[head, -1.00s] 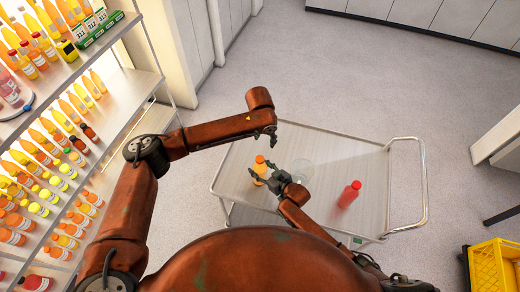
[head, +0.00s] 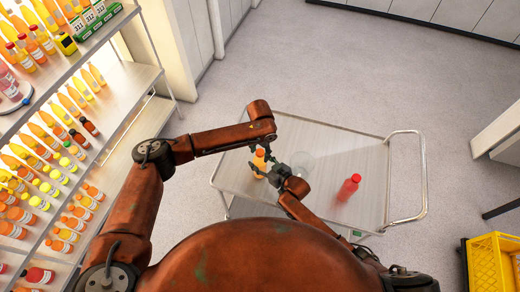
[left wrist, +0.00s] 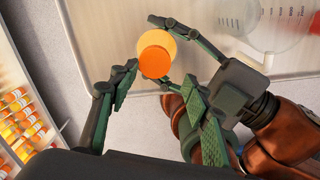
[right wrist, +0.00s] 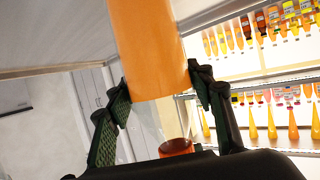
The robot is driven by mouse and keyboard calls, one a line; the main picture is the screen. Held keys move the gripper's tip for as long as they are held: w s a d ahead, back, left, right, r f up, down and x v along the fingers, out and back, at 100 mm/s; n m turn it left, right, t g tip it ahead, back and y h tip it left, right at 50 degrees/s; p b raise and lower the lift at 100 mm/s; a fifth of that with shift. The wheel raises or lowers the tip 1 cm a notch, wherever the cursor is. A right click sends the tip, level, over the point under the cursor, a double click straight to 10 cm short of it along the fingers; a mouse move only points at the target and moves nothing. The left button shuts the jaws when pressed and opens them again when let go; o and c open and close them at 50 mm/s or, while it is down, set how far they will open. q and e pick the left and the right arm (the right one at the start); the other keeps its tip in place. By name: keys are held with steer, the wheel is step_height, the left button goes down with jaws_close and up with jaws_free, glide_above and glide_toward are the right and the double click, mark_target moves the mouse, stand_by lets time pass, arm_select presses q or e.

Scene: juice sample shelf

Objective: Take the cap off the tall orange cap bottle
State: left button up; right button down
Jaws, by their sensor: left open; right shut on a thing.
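The tall orange cap bottle (head: 259,165) is upright at the left part of the cart. In the left wrist view its round orange cap (left wrist: 154,58) is seen from above. My right gripper (head: 280,171) is shut on the bottle's body; the right wrist view shows the orange body (right wrist: 150,50) between its two fingers (right wrist: 160,88). My left gripper (head: 262,153) is above the bottle. Whether a finger touches the cap I cannot tell.
A clear round vessel (head: 301,163) stands on the metal cart (head: 330,145) right of my right gripper, with a red bottle (head: 348,187) farther right. Shelves of bottles (head: 70,125) stand at the left. A yellow crate (head: 492,265) is at the lower right.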

arm_select(q)
steer(key=shift+f, duration=0.1)
steer(key=shift+s+d, duration=0.2)
steer(key=shift+s, duration=0.1)
jaws_close()
steer(key=shift+f, duration=0.1)
steer(key=shift+w+a, duration=0.1)
steer(key=shift+a, duration=0.05)
stand_by(0.4)
